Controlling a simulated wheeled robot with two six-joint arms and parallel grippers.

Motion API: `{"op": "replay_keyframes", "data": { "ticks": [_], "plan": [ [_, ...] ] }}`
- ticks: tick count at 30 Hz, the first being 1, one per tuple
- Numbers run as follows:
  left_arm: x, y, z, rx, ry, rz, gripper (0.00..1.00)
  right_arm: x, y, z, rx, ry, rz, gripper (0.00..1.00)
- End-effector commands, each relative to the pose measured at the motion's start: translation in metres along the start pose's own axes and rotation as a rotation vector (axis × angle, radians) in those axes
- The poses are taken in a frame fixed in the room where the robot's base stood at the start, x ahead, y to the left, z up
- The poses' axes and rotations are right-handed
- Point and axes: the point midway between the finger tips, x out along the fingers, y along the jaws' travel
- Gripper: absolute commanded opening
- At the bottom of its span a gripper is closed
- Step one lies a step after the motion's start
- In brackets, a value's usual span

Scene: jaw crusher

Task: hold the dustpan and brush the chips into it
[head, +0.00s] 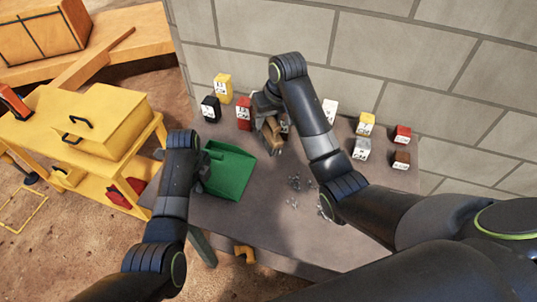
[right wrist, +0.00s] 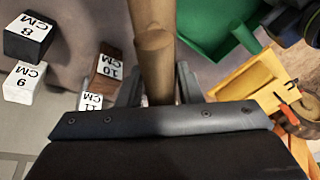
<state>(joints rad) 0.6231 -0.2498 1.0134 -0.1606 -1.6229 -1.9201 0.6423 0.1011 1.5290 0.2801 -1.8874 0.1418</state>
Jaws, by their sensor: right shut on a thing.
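The green dustpan (head: 230,172) lies on the left part of the grey table. My left gripper (head: 203,168) is at the dustpan's left side; its fingers are mostly hidden, so its grip is unclear. My right gripper (head: 268,112) is shut on the brush (head: 273,138), near the back of the table, right of the dustpan. In the right wrist view the brush's wooden handle (right wrist: 153,60) stands between the fingers, and part of the dustpan (right wrist: 212,22) shows. Small grey chips (head: 293,184) lie scattered on the table, right of the dustpan and in front of the brush.
Numbered blocks line the table's back: a black one (head: 211,108), a yellow one (head: 223,87), a red one (head: 243,112) and several others at right. A stone wall (head: 270,35) stands behind. A yellow cart (head: 95,135) stands left. The table's front (head: 250,220) is clear.

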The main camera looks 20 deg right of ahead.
Motion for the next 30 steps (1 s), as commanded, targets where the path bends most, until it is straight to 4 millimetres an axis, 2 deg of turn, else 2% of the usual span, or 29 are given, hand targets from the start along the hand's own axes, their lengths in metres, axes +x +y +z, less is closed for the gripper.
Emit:
{"op": "replay_keyframes", "data": {
  "ticks": [21,23,26,30],
  "plan": [
    [0.0,0.0,0.0,0.0,0.0,-0.001,0.0,0.0,0.003,0.001,0.007,0.002,0.002,0.0],
    [0.0,0.0,0.0,0.0,0.0,-0.001,0.0,0.002,0.01,0.005,0.024,0.003,0.008,0.0],
    [0.0,0.0,0.0,0.0,0.0,-0.001,0.0,0.007,0.033,0.019,0.082,0.01,0.025,0.0],
    [0.0,0.0,0.0,0.0,0.0,-0.001,0.0,0.014,0.084,0.054,0.213,0.028,0.07,0.0]
  ]
}}
